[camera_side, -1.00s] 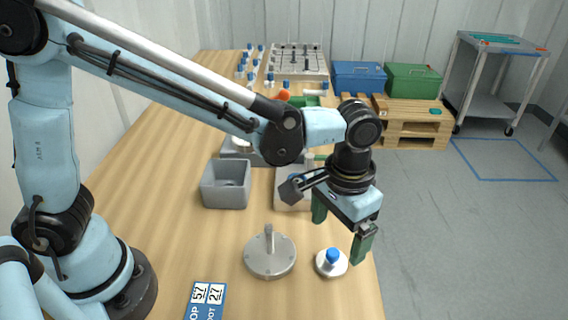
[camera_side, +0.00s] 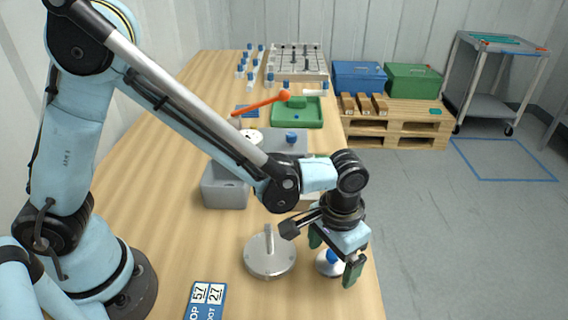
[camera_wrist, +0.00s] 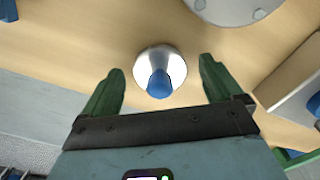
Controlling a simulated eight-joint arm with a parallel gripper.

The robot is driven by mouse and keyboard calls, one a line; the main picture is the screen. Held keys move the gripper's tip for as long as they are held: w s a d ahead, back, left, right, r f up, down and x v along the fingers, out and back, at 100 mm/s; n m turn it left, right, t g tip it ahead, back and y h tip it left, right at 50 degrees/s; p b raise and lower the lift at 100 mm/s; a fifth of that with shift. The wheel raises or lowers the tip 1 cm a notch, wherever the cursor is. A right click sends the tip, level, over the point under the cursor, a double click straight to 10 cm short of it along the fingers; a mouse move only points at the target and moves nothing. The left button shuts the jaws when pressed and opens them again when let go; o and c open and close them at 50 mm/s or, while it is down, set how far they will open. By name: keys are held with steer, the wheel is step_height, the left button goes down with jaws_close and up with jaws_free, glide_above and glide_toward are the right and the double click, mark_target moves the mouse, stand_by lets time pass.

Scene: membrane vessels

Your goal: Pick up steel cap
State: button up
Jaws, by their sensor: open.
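The small round steel cap (camera_side: 324,269) with a blue knob lies on the wooden table near its right edge. My gripper (camera_side: 334,259) is open just above it, and its green fingers partly cover it in the side view. In the wrist view the steel cap (camera_wrist: 147,59) shows with its blue knob (camera_wrist: 159,86) between the two open fingers (camera_wrist: 161,65). The fingers are apart from the knob on both sides. A larger steel disc (camera_side: 258,263) with an upright handle lies to its left; its edge also shows at the top of the wrist view (camera_wrist: 232,8).
A grey open bin (camera_side: 222,194) stands behind the large disc. A green tray (camera_side: 310,115) with an orange-tipped rod (camera_side: 262,104) beside it is farther back. A blue number card (camera_side: 207,300) lies at the front. The table's right edge is close to the cap.

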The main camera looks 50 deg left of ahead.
steer(key=shift+c, duration=0.3)
steer(key=c, duration=1.2)
steer(key=shift+r, duration=0.15)
